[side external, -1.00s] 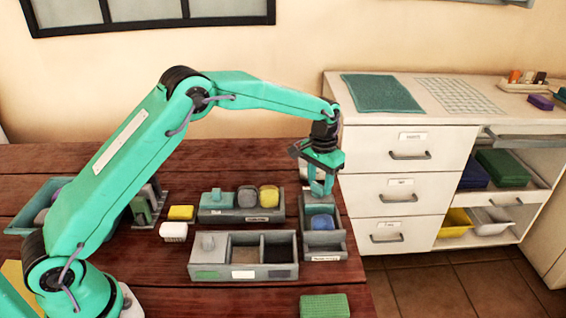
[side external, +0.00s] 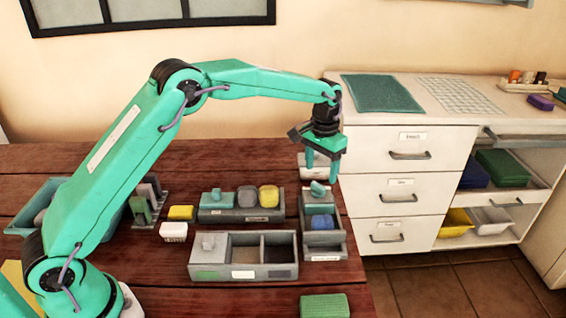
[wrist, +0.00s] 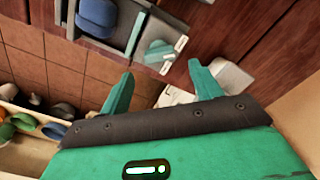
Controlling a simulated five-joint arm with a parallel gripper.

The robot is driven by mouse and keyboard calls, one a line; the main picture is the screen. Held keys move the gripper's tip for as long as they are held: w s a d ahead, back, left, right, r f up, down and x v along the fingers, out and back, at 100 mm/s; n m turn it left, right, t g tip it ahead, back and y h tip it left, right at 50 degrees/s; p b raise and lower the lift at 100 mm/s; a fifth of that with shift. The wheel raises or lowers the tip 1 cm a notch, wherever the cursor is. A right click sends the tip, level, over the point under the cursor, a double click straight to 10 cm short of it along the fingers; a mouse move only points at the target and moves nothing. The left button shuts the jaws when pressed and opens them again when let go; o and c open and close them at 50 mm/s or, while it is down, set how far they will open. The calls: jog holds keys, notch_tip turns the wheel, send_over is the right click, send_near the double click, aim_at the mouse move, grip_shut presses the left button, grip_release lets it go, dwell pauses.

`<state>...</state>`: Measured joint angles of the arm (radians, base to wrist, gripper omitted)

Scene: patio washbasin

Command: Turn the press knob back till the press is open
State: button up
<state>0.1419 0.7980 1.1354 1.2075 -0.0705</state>
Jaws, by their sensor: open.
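The press (side external: 322,240) is a grey box near the table's right edge. Its teal knob (side external: 318,188) sits at the far end, and a blue sponge (side external: 321,222) lies in the near part. In the wrist view the knob (wrist: 157,50) lies just beyond my fingertips, with two pale marks beside it; the blue sponge (wrist: 97,17) shows at upper left. My gripper (side external: 322,171) is open and empty, pointing down just above the knob. In the wrist view its fingers (wrist: 160,70) stand wide apart. I cannot tell how far the knob is turned.
A grey caddy (side external: 240,217) with sponges and a divided grey tray (side external: 243,275) stand left of the press. A white block (side external: 310,160) sits behind it. A green sponge (side external: 324,305) lies in front. A white drawer cabinet (side external: 405,190) stands close on the right.

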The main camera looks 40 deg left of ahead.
aim_at(318, 185)
jog(key=shift+r, duration=1.75)
jog(key=s+a+r+t, duration=0.2)
jog(key=s+a+r, duration=0.1)
jog(key=s+r, duration=0.5)
jog(key=s+a+r+t, duration=0.1)
jog(key=s+a+r, duration=0.2)
jog(key=s+r, duration=0.5)
jog(key=s+a+f+t, duration=0.1)
jog(key=s+f, duration=0.2)
jog(key=s, duration=0.7)
jog(key=s+a+f+t, duration=0.1)
jog(key=s+f, duration=0.1)
jog(key=s, duration=0.8)
jog(key=shift+a+f+n+t, duration=0.2)
jog(key=shift+f+n+t, duration=0.1)
jog(key=shift+f+n, duration=0.1)
